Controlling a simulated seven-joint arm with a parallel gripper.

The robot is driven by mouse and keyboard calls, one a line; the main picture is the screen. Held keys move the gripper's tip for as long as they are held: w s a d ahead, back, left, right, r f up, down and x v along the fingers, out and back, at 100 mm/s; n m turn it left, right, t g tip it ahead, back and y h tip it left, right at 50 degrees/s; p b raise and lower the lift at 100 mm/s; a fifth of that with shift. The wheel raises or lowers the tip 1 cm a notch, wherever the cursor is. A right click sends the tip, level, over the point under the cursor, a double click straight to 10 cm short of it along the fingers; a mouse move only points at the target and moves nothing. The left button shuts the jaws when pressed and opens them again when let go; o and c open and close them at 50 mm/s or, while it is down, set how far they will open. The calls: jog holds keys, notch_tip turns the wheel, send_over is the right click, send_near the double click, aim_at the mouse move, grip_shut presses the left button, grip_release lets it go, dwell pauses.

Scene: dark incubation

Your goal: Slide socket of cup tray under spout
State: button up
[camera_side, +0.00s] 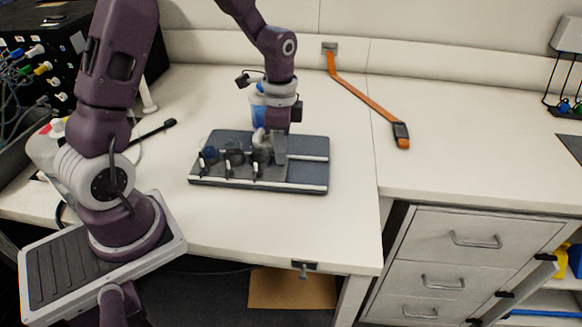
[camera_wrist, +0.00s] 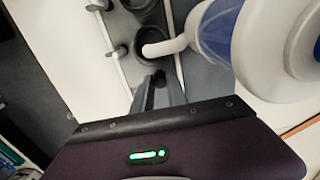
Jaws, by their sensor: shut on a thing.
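The cup tray (camera_side: 216,172) is a dark slab with round dark sockets and short pegs along its near side. It lies between light rails on a dark base board (camera_side: 313,172). My gripper (camera_side: 280,160) points down at the tray, right of the visible pegs. Its fingers (camera_wrist: 157,83) are shut on a small part of the tray, mostly hidden.
Bare board lies right of my gripper. An orange strap (camera_side: 365,99) with a dark end lies on the bench further right. A black box with cables (camera_side: 45,65) stands at the back left. Drawers (camera_side: 450,262) are below the right bench, whose middle is clear.

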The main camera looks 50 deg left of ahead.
jog(key=o, duration=0.7)
jog(key=shift+w+d, duration=2.05)
jog(key=shift+w, duration=0.15)
jog(key=shift+r, duration=2.25)
